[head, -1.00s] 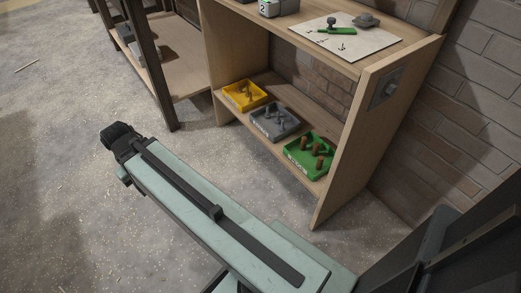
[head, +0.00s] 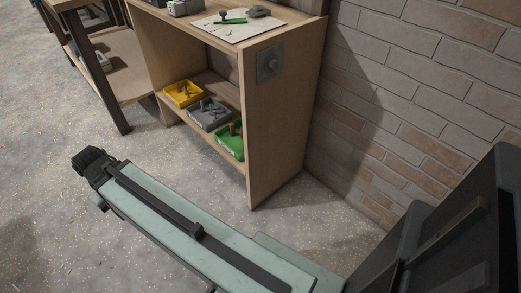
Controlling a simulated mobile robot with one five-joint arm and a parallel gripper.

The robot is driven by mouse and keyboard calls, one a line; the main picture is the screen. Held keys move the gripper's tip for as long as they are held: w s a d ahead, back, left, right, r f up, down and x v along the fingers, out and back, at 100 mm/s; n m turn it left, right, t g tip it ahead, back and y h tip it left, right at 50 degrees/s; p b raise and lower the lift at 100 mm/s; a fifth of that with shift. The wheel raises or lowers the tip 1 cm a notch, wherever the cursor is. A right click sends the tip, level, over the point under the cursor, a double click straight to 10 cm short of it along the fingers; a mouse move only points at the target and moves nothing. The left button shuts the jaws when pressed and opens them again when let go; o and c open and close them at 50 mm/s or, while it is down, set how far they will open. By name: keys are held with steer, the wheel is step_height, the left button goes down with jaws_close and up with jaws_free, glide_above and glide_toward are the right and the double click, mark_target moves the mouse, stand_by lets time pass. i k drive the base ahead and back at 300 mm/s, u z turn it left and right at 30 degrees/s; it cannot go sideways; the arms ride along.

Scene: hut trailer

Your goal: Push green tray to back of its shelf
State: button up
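The green tray (head: 226,147) sits at the right end of the lower shelf of a wooden shelf unit (head: 274,130). It holds brown upright pieces, and the unit's side panel hides its right part. My gripper (head: 88,162) is the dark end of my pale green arm, at the left of the head view. It is well apart from the tray, over the floor in front and to the left. I cannot make out its fingers.
A grey tray (head: 206,122) and a yellow tray (head: 184,101) stand left of the green one on the same shelf. A white sheet (head: 238,29) lies on top. A brick wall (head: 420,90) stands behind and right. The floor (head: 50,110) at left is open.

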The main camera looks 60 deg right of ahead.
mark_target(233, 145)
steer(key=u, duration=0.1)
steer(key=k, duration=0.1)
steer(key=u, duration=1.35)
steer(key=i, duration=1.45)
steer(key=z, duration=3.95)
steer(key=i, duration=1)
